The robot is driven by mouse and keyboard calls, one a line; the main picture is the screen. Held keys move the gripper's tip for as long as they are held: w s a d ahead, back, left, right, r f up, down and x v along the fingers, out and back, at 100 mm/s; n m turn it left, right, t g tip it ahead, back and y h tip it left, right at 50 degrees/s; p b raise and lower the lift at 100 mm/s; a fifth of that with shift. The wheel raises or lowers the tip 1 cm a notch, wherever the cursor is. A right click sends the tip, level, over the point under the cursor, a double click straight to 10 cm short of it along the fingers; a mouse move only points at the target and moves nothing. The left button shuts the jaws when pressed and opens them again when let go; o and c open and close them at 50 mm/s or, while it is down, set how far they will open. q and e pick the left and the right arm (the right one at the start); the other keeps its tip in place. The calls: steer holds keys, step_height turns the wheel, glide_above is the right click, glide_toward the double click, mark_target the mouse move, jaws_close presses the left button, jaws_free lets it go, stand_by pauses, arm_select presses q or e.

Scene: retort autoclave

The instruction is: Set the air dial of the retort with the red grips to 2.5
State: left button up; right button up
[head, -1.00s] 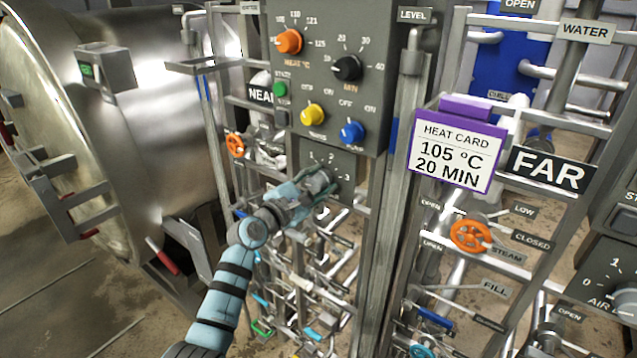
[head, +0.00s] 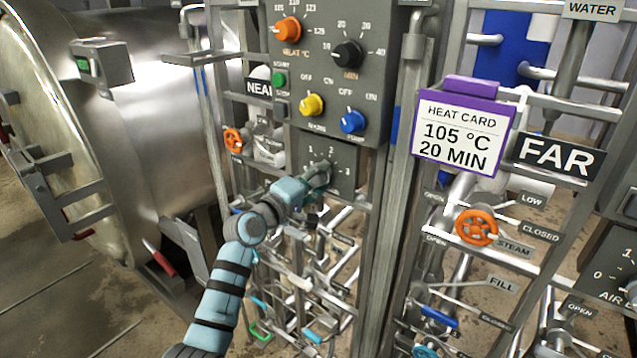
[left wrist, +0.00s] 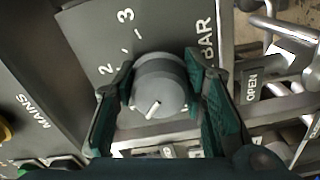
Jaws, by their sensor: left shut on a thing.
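The retort (head: 150,110) with red grips (head: 160,258) is the large steel drum at the left. Its grey air dial panel (head: 345,160), marked 1, 2 and 3, hangs below the NEAR control box. My left gripper (head: 318,176) is at this panel and hides the knob in the head view. In the left wrist view the round grey knob (left wrist: 160,82) sits between the two fingers of my left gripper (left wrist: 160,75), shut on it. Its white pointer line slants down-left, away from the 3. The lower scale is hidden, so I cannot read the exact value. My right gripper is out of view.
The control box (head: 375,75) above has orange, black, yellow and blue knobs. Pipes and valve handles crowd below the panel. A purple-edged heat card (head: 461,132) and the FAR sign (head: 555,157) are on the right. Another air dial panel (head: 612,265) is at the right edge.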

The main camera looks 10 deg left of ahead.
arm_select(q)
steer(key=m, duration=0.1)
steer(key=m+b, duration=0.1)
steer(key=m, duration=0.1)
steer(key=m+b, duration=0.1)
steer(key=shift+f+m, duration=0.3)
steer(key=m+b, duration=0.2)
steer(key=m, duration=0.2)
steer(key=shift+a+m+b, duration=0.1)
steer(key=shift+m+b, duration=0.2)
steer(key=m+b, duration=0.2)
steer(key=m, duration=0.2)
steer(key=shift+f, duration=0.1)
steer(key=shift+w+a+m+b, duration=0.15)
steer(key=shift+m+b, duration=0.85)
steer(key=shift+m, duration=1.4)
steer(key=o, duration=1.2)
